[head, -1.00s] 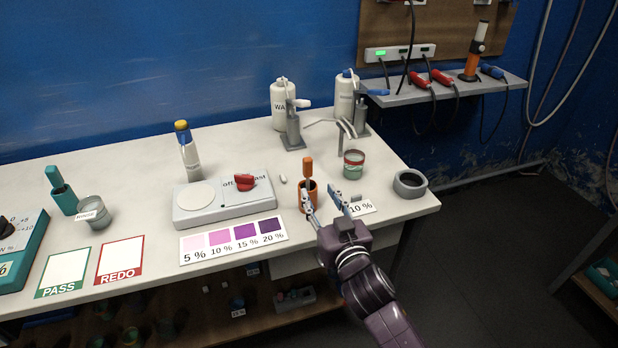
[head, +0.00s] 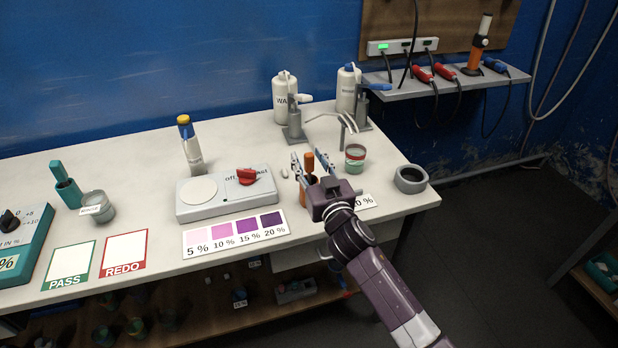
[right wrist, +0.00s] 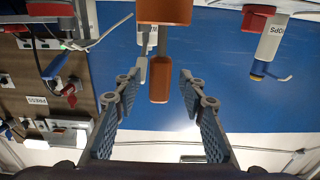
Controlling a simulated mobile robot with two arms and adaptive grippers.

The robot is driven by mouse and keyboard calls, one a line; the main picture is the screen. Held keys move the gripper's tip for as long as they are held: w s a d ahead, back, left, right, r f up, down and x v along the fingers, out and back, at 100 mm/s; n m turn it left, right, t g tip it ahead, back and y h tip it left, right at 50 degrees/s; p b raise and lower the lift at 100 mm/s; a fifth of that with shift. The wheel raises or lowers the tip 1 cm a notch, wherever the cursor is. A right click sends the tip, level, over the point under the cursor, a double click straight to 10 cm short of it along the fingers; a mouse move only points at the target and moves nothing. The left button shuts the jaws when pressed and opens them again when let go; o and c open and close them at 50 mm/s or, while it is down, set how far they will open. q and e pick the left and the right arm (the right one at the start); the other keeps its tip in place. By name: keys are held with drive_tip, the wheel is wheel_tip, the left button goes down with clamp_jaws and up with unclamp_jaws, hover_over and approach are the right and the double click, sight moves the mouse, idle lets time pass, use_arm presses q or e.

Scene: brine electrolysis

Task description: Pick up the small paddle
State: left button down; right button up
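An orange paddle handle (head: 309,162) stands upright in a small orange holder (head: 304,197) near the front right of the bench. A teal handle (head: 57,170) stands tilted in a teal holder (head: 69,194) at the left. My right gripper (head: 309,160) is open, with one finger on each side of the orange handle. In the right wrist view the orange handle (right wrist: 160,78) shows between the spread fingers (right wrist: 160,90), with a visible gap on both sides. The holder (right wrist: 163,10) shows at the top there. The paddle's lower end is hidden. My left gripper is out of view.
A grey device with a red knob (head: 246,177) is left of the orange holder. A cup with a red band (head: 355,158) and a grey ring (head: 410,180) are to the right. Pump bottles (head: 284,98) stand behind. A colour card (head: 236,235) lies in front.

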drive_tip(key=shift+c, duration=0.5)
clamp_jaws()
drive_tip(key=shift+r, duration=0.15)
